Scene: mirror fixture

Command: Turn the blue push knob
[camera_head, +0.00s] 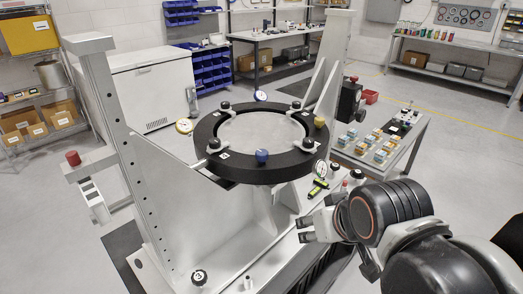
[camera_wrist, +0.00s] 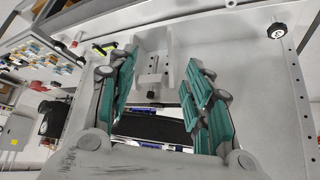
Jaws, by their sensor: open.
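The blue push knob (camera_head: 262,156) is a small round knob on the front edge of the black ring (camera_head: 232,168) of the mirror fixture. My gripper (camera_head: 304,229) is right of and below the knob in the head view, near the fixture's lower right side, apart from the knob. In the wrist view my gripper (camera_wrist: 163,75) is open, its teal-padded fingers spread wide with nothing held between them. I cannot make out the blue knob for certain in the wrist view.
Several black knobs and a yellow knob (camera_head: 319,121) sit around the ring. Grey upright plates (camera_head: 113,113) flank it. Dial gauges stand near the ring, one (camera_head: 321,168) at its right. A side table (camera_head: 374,169) with small blocks stands behind my arm.

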